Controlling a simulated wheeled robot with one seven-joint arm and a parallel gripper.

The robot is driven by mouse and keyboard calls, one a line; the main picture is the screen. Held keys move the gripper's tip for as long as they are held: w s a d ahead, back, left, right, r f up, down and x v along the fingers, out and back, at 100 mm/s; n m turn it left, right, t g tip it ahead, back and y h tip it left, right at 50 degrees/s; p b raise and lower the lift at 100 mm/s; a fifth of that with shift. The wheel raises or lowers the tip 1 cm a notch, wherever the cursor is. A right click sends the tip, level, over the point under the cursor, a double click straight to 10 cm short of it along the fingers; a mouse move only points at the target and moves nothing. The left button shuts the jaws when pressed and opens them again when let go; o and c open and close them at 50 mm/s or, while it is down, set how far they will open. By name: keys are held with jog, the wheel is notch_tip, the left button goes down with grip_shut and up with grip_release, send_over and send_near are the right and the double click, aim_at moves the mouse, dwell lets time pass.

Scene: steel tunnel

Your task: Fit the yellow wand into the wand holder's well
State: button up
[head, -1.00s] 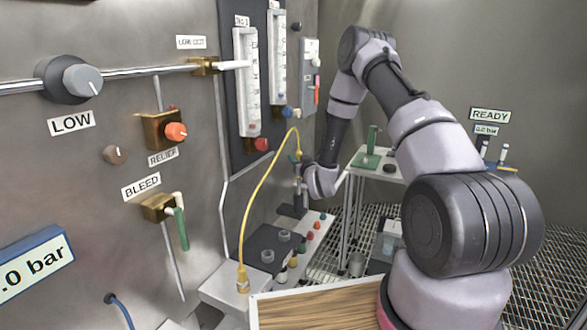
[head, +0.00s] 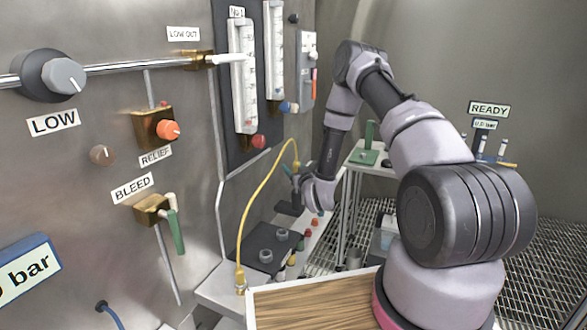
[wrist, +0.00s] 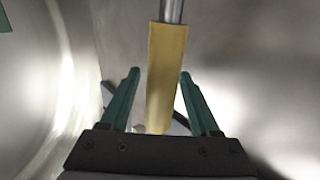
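The yellow wand (wrist: 166,70) stands between my gripper's two green fingers (wrist: 158,85) in the wrist view, with a steel rod at its top end. A gap shows between the left finger and the wand; the right fingertip lies close to its edge. The gripper looks open around the wand. In the head view my gripper (head: 294,177) is just above the dark wand holder (head: 287,208) by the wall. The wand is small there and mostly hidden by the gripper. I cannot tell how deep its lower end sits in the well.
A yellow hose (head: 254,200) arches from a fitting on the bench up to the gripper. A dark block with round sockets (head: 262,243) and several coloured knobs lie in front of the holder. A white stand (head: 372,166) is to the right.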

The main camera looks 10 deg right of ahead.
jog(key=s+d, duration=0.2)
jog(key=s, duration=1)
jog(key=w+d+r+m+g+h, duration=0.1)
jog(key=w+d+r, duration=0.15)
jog(key=r, duration=0.35)
jog(key=w+d+r+m+g+h, duration=0.1)
jog(key=w+d+r, duration=0.15)
jog(key=r, duration=0.35)
jog(key=s+r+m+g, duration=0.1)
jog(key=s+r+g, duration=0.25)
jog(key=r, duration=0.85)
jog(key=s+r+m+g, duration=0.1)
jog(key=s+r, duration=0.3)
jog(key=s, duration=0.6)
jog(key=s+a+r+m+g+y, duration=0.1)
jog(key=s+r, duration=0.3)
jog(key=s, duration=0.6)
jog(key=s+a+r+m+g, duration=0.1)
jog(key=s+r+g, duration=0.2)
jog(key=s, duration=0.8)
jog(key=shift+a+r, duration=0.15)
jog(key=shift+r, duration=0.75)
